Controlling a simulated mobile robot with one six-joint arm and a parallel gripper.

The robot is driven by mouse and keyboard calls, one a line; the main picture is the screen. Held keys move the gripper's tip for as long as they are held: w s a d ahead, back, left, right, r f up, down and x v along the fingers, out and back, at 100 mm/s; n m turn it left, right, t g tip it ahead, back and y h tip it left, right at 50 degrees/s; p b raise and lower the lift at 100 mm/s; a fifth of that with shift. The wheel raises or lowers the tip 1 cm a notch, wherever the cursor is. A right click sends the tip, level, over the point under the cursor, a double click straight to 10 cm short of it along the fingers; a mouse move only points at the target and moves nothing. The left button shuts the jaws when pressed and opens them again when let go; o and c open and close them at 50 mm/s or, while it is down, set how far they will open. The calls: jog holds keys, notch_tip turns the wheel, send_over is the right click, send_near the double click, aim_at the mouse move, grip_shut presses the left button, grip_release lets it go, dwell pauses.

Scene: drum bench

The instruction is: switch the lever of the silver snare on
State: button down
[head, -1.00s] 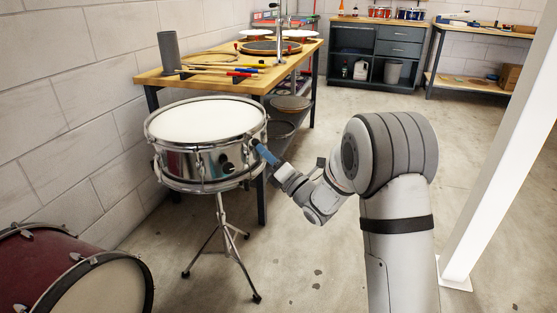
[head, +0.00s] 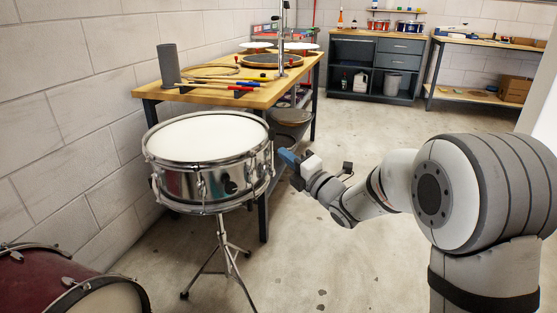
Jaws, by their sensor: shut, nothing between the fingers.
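The silver snare (head: 207,181) stands left of centre in the head view, upright on a chrome tripod stand (head: 221,250), with a white head on top. A small dark part (head: 229,184) shows on the front of its shell; I cannot tell whether it is the lever. I cannot tell if the fingertips touch the drum. The drum's far side is hidden.
A wooden workbench (head: 160,91) with sticks and drum parts stands behind the snare. A dark red bass drum (head: 35,280) lies at the lower left by the block wall. A grey cabinet (head: 350,55) stands at the back. The floor right of the stand is clear.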

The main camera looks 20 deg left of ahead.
jog(key=r+p+v, duration=0.2)
jog(key=v, duration=0.8)
jog(key=shift+s+d+p, duration=0.25)
jog(key=shift+d+p, duration=0.05)
jog(key=shift+d, duration=0.15)
